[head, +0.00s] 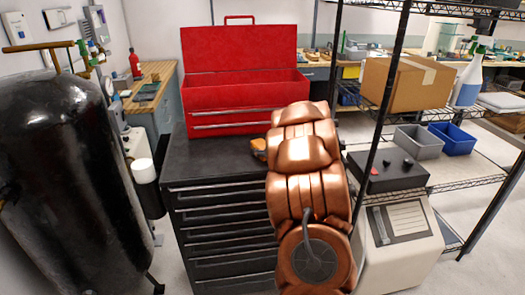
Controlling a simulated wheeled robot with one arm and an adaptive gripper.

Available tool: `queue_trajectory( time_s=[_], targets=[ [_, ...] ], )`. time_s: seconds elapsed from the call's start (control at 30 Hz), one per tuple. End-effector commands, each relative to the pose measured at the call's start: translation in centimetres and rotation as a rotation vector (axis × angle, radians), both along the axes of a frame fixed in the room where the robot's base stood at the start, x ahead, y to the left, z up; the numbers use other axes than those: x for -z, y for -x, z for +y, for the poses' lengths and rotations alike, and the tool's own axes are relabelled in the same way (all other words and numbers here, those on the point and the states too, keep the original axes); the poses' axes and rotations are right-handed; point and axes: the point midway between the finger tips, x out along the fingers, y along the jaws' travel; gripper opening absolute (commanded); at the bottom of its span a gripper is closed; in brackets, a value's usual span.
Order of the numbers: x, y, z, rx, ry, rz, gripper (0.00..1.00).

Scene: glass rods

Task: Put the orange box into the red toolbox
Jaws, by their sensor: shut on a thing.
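The red toolbox (241,95) stands on a black drawer cabinet (222,165) with its lid raised at the back and its top open. Two drawers at its front are shut. A small orange thing (259,146), partly hidden by my copper arm, shows just left of the arm, in front of the toolbox's right side; it may be the orange box. I cannot tell whether it rests on the cabinet or is held. My gripper is hidden behind my arm. The visible part of the toolbox's inside shows no orange box.
A wire shelf at right holds a cardboard box (408,83), a spray bottle (468,82), a grey bin (418,142) and a blue bin (452,138). A large black tank (70,170) stands at left. The cabinet top left of the orange thing is clear.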

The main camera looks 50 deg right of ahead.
Motion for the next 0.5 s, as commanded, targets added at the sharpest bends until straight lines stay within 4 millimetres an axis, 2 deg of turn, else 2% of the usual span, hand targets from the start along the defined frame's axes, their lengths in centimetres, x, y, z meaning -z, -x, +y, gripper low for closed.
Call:
queue_trajectory(
  time_s=[0.37,0.4,0.5],
  targets=[
    [0.25,0.00,0.00,0.000,0.000,-0.002,0.13],
    [0.19,0.01,0.00,0.000,0.001,-0.002,0.55],
    [0.17,0.01,0.00,0.000,0.001,-0.002,0.66]
  ],
)
